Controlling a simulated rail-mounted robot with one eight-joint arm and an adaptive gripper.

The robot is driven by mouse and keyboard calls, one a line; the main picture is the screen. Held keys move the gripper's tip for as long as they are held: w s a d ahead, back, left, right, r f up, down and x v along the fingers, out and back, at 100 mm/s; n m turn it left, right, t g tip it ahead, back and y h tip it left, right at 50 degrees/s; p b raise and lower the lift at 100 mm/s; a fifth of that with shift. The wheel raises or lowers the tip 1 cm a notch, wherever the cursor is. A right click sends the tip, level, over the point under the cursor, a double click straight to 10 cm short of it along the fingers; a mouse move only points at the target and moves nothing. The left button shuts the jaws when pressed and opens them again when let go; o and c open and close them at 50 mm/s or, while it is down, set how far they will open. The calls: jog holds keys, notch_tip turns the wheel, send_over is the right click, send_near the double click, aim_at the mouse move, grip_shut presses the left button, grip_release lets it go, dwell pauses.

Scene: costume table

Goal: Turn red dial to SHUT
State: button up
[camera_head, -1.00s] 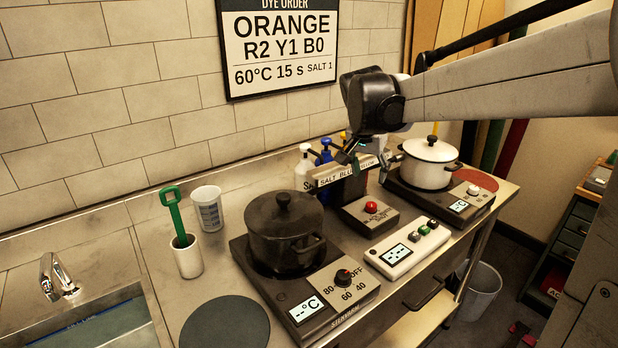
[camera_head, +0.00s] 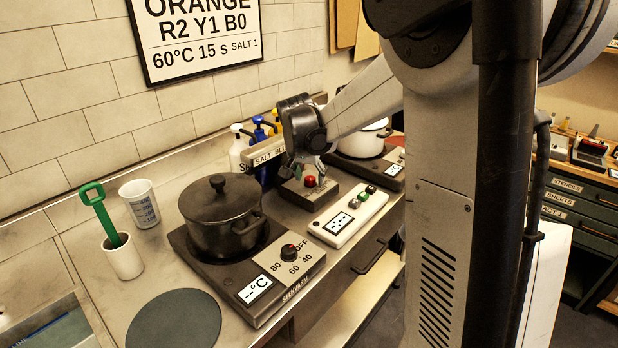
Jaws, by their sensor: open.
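No dial marked SHUT can be made out. A red round knob or button (camera_head: 310,181) sits on a dark grey box (camera_head: 324,193) at the back of the counter; its lettering is unreadable. Behind it stands a dispenser rack (camera_head: 268,154) with a lettered strip, partly covered by my arm; white, blue and yellow bottle tops show above it. My gripper (camera_head: 297,170) points down in front of the rack's right part, close to the red knob in the picture. It is open, and nothing shows in it. Its fingertips are small and partly hidden.
A black pot (camera_head: 222,222) stands on a hotplate (camera_head: 237,308) with a black knob (camera_head: 291,251). A white control panel (camera_head: 348,217) lies right of it. A white pot (camera_head: 362,143) is partly behind my arm. A beaker (camera_head: 140,204) and a white cup (camera_head: 123,258) stand left.

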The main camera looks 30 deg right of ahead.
jog(key=shift+f, duration=0.25)
grip_shut()
jog(key=shift+d+n, duration=0.1)
jog(key=shift+n, duration=0.2)
jog(key=n+t+y, duration=0.1)
jog(key=n, duration=0.2)
jog(key=shift+d, duration=0.1)
jog(key=shift+n+t+y+b, duration=0.2)
jog(key=shift+n+y, duration=0.25)
jog(key=shift+n, duration=0.85)
jog(key=shift+n+t+y+b, duration=0.1)
jog(key=shift+n+y+b, duration=0.25)
jog(key=shift+n, duration=0.95)
